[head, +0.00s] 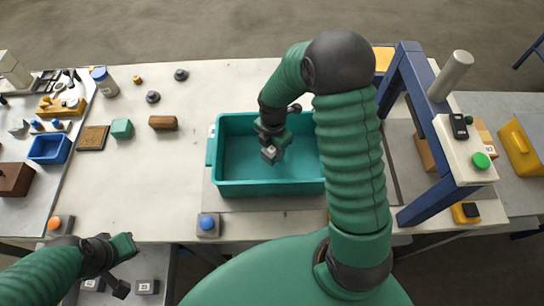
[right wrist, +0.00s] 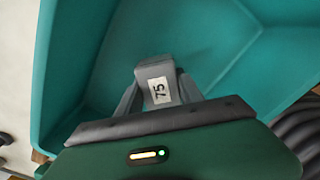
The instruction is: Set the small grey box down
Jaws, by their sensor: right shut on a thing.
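The small grey box (right wrist: 155,72) carries a white label reading 75 and sits between the fingers of my right gripper (right wrist: 158,88) in the right wrist view. In the head view the box (head: 269,155) hangs below my right gripper (head: 271,149), within the outline of the teal bin (head: 270,189). The bin around it looks empty. I cannot tell how high above the bin floor the box is. My left gripper (head: 122,268) is at the lower left, away from the bin; its fingers are too unclear to read.
A blue button box (head: 208,224) stands before the bin. Small grey boxes (head: 147,287) lie low near my left gripper. A blue frame (head: 405,130) and a panel with a green button (head: 481,160) stand right.

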